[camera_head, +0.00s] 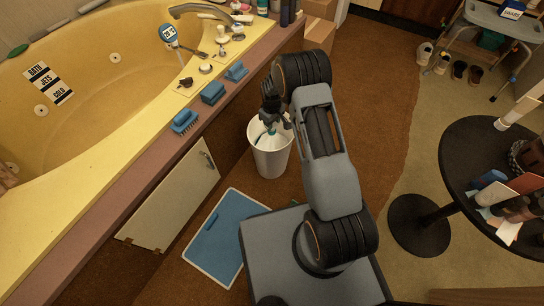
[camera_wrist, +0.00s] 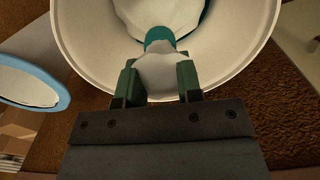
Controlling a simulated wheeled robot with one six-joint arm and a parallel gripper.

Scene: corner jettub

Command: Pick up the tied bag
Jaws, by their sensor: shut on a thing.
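The tied bag (camera_wrist: 168,72) is white with a teal tie around its neck, and sits inside a white bin. In the wrist view my gripper (camera_wrist: 157,78) is shut on the bag's gathered top, one finger on each side of it, just at the bin's rim. The white bin (camera_head: 270,157) stands on the brown carpet beside the tub in the head view, and its rim (camera_wrist: 258,45) rings the bag in the wrist view. In the head view my gripper (camera_head: 273,122) reaches down into the bin's mouth and hides much of the bag.
A round black table (camera_head: 470,150) holding items stands at right.

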